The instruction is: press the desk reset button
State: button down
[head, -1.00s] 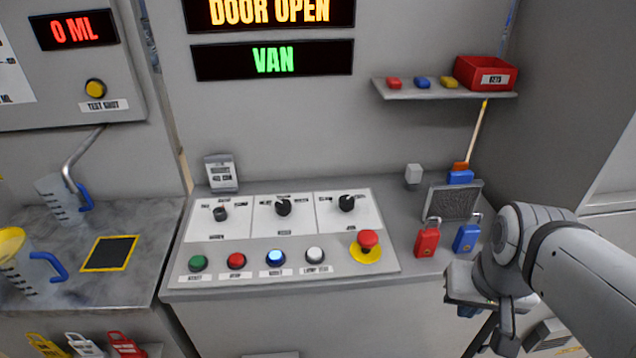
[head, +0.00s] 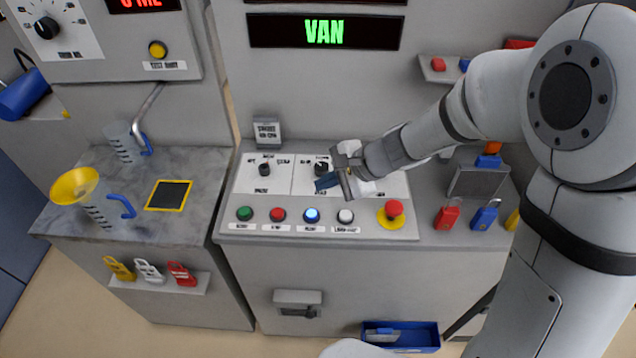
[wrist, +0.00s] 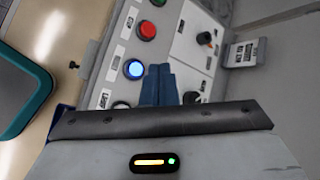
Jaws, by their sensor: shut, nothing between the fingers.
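The desk panel (head: 380,226) holds a row of round buttons: green (head: 244,214), red (head: 278,214), lit blue (head: 311,215) and white (head: 345,216). The blue one looks to be the reset button, though its label is too small to read surely. It glows in the wrist view too (wrist: 134,69). My gripper (head: 325,183) is shut and empty, above the panel just behind the blue button. In the wrist view its blue fingertips (wrist: 158,82) are together, close beside the blue button. I cannot tell any contact; they look apart from it.
A red mushroom button (head: 394,208) on a yellow base stands right of the row. Rotary knobs (head: 264,169) sit behind the buttons. Red (head: 447,214) and blue (head: 484,216) padlocks stand at the right. A funnel jug (head: 85,190) stands on the left counter.

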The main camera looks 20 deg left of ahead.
jog(key=shift+w+a+f+m, duration=0.15)
jog(key=shift+a+m, duration=0.15)
jog(key=shift+a, duration=0.35)
jog(key=shift+w+a+f+m, duration=0.15)
jog(key=shift+a+m, duration=0.15)
jog(key=shift+a, duration=0.3)
jog(key=shift+s, duration=0.1)
jog(key=b, duration=0.5)
send_over(316, 214)
notch_tip(316, 214, down, 8)
jog(key=shift+s+r, duration=0.1)
jog(key=shift+r, duration=0.05)
jog(key=shift+f+b, duration=0.55)
jog(key=shift+b, duration=0.25)
jog(key=shift+f, duration=0.15)
jog(key=shift+f+b, duration=0.25)
jog(key=shift+b, duration=0.3)
